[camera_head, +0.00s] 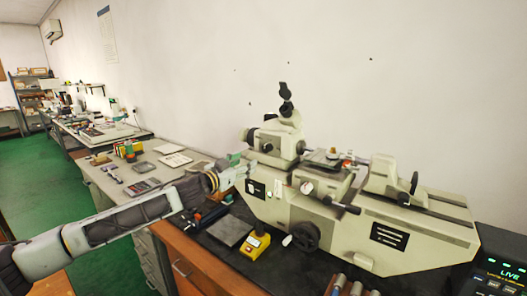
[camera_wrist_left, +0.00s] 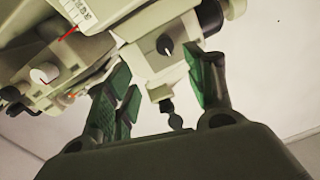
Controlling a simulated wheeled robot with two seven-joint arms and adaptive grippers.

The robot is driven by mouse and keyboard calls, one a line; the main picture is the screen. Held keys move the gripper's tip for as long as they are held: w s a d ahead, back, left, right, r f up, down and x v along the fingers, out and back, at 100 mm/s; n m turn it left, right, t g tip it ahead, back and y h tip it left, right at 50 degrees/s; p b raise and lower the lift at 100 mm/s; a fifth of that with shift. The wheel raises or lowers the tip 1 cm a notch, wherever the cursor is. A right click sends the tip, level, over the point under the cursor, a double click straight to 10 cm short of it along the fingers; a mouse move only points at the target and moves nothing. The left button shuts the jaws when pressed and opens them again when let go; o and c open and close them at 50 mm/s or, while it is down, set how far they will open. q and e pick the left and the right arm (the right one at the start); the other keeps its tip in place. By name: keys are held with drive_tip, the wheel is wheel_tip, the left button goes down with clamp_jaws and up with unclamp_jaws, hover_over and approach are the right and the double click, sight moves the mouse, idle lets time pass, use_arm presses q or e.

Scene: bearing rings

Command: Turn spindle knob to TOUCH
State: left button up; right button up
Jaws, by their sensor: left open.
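The pale measuring machine (camera_head: 345,225) stands on the dark bench top. My left gripper (camera_head: 242,173) reaches in from the left, close to the machine's left end below the microscope head. Its fingers (camera_wrist_left: 162,85) are spread, with green pads and nothing held between them. In the left wrist view, a small dark knob with a white mark (camera_wrist_left: 166,47) sits on a pale block beyond the fingertips, between their lines. I cannot read the word TOUCH or tell which knob is the spindle one. My right gripper is out of view.
A yellow box (camera_head: 256,246) and a grey plate (camera_head: 231,230) lie on the bench before the machine. A black handwheel (camera_head: 305,236) sticks out of its front. A lit display reading LIVE (camera_head: 503,274) stands at lower right. A long cluttered bench runs back left.

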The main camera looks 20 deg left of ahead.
use_arm(q)
drive_tip(key=p, duration=0.2)
approach(265, 149)
drive_tip(key=shift+x, duration=3)
drive_tip(key=shift+p+x, duration=0.35)
drive_tip(key=shift+x, duration=0.85)
drive_tip(key=shift+w+d, duration=0.1)
drive_tip(key=shift+w, duration=0.25)
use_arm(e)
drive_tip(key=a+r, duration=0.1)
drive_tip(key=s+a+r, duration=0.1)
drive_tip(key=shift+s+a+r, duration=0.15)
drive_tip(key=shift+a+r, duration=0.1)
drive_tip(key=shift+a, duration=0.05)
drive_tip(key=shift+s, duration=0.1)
